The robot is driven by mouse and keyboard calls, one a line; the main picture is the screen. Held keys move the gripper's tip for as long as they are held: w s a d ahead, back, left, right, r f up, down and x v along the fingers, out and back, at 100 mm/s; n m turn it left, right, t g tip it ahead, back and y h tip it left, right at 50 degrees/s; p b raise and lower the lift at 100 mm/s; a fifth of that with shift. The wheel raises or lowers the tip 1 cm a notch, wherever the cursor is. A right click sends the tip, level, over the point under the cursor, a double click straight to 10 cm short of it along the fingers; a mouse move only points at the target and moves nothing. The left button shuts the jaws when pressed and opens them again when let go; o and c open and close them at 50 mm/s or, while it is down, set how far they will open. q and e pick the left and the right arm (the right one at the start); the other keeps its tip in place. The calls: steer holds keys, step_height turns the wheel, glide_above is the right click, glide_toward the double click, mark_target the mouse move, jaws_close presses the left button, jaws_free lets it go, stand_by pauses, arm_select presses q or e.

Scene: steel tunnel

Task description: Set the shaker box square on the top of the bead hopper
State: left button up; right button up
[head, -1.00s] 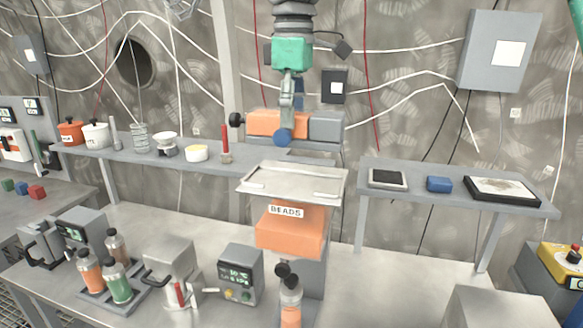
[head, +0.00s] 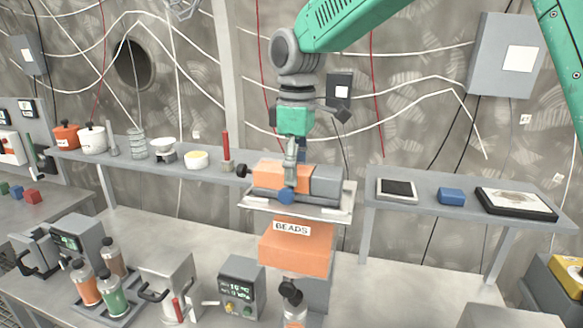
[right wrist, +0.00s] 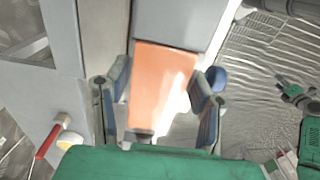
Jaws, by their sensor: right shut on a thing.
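The shaker box (head: 327,186), orange with a grey end and a dark knob at its left, is right over the bead hopper. The hopper (head: 294,253) has an orange body labelled BEADS and a flat pale metal top (head: 343,214). My right gripper (head: 287,192) comes down from above and is shut on the box's orange part. In the right wrist view the orange face (right wrist: 160,88) sits between the two fingers. The box hides most of the hopper top. I cannot tell whether it touches the top or hangs just above. My left gripper is not in view.
A grey shelf (head: 120,167) with pots, a scale and a red-handled tool runs behind on the left. Another shelf (head: 420,200) on the right holds a tablet, a blue block and a tray. Bottles (head: 118,285) and a display unit (head: 241,287) stand left of the hopper.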

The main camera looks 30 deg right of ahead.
mark_target(301, 166)
steer(key=shift+s+d+f, duration=0.15)
steer(key=shift+s+d, duration=0.05)
steer(key=shift+d, duration=0.6)
steer(key=o, duration=1.4)
steer(key=shift+s+d, duration=0.1)
steer(key=shift+d, duration=0.05)
steer(key=shift+o, duration=0.9)
steer(key=shift+w+a, duration=0.2)
steer(key=shift+a, duration=0.6)
steer(key=shift+a+r, duration=0.25)
steer(key=shift+a, duration=0.25)
arm_select(q)
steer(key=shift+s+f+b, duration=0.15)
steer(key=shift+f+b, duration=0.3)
steer(key=shift+b, duration=0.05)
arm_select(e)
step_height(301, 166, up, 12)
